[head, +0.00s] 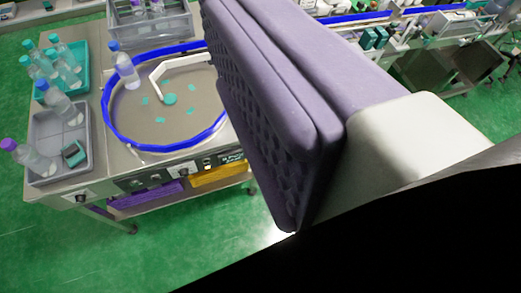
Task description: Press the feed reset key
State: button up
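A control strip (160,180) runs along the front edge of the steel feeder table, left of my gripper. It carries dark knobs, small switches and, near its right end, a small pale key (207,163) beside a dark label plate (231,157). The lettering is too small to read surely, so I cannot tell which control is the feed reset key. My gripper (275,105) shows as large purple padded pieces with a dimpled face, on a pale grey mount. It fills the middle and hides what lies behind it. I cannot tell whether it is open or shut.
A blue-rimmed round feeder (108,117) with teal pieces sits on the table. A bottle stands at its rim. A grey tray (33,150), a teal tray (80,52) and a grey crate (190,25) hold bottles or small items. Green floor is clear in front.

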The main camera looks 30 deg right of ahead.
grip_shut()
dwell(1.4)
